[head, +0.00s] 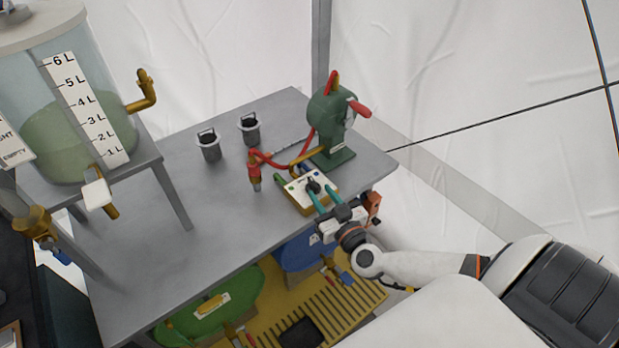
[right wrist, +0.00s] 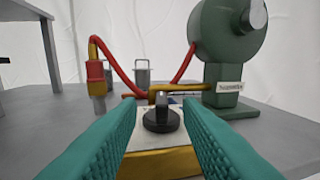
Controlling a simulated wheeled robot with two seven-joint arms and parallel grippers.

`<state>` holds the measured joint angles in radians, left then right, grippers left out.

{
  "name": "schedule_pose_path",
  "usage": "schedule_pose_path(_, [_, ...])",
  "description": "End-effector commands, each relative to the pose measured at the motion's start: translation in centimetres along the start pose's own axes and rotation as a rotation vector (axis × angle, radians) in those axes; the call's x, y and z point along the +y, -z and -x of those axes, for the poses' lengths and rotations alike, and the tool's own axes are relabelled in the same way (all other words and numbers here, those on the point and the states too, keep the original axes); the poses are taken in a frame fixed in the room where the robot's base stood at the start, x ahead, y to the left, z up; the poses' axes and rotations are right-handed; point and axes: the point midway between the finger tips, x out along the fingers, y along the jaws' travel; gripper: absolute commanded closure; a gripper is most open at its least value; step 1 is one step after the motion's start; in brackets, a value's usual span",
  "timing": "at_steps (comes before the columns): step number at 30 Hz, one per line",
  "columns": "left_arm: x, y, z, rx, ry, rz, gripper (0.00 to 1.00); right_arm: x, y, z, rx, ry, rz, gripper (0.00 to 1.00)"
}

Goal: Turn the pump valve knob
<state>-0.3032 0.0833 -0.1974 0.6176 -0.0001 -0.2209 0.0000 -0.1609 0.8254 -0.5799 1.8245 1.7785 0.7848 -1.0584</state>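The pump valve knob (head: 313,186) is a small black knob on a box with a white top and yellow sides (head: 301,204), on the grey table. In the right wrist view the knob (right wrist: 161,117) stands straight ahead, between and just beyond the two teal fingers. My right gripper (head: 325,198) is open, with its fingers (right wrist: 160,140) apart and nothing between them. The fingers point at the knob from the front edge of the table; contact with it is not visible. The green pump (head: 330,115) stands behind the box and also shows in the right wrist view (right wrist: 228,45). My left gripper is not in view.
A red hose (head: 275,160) runs from the pump to a red fitting (head: 254,167). Two grey canisters (head: 208,146) stand farther back. A clear tank (head: 70,95) with a litre scale is at the left. The table's (head: 190,260) front left part is clear.

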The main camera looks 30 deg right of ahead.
Motion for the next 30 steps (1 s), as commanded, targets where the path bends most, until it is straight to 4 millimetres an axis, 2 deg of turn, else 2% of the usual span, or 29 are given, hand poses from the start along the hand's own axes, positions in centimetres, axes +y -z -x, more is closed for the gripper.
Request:
schedule_pose_path(3, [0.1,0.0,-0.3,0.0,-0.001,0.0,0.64,0.0,0.0,-2.7,-0.004,0.0,0.0,0.67])
schedule_pose_path(9, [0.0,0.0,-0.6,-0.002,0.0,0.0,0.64,0.0,0.0,-5.8,-0.003,0.0,0.001,0.67])
schedule_pose_path(15, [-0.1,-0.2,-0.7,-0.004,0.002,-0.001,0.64,0.0,0.1,-7.1,0.001,-0.001,0.0,0.67])
schedule_pose_path(23, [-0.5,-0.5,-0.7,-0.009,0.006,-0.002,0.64,0.0,0.0,-7.2,0.0,-0.001,0.0,0.67])
schedule_pose_path(30, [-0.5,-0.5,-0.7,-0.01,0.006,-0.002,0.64,0.0,0.0,-7.2,0.0,-0.001,0.0,1.0])
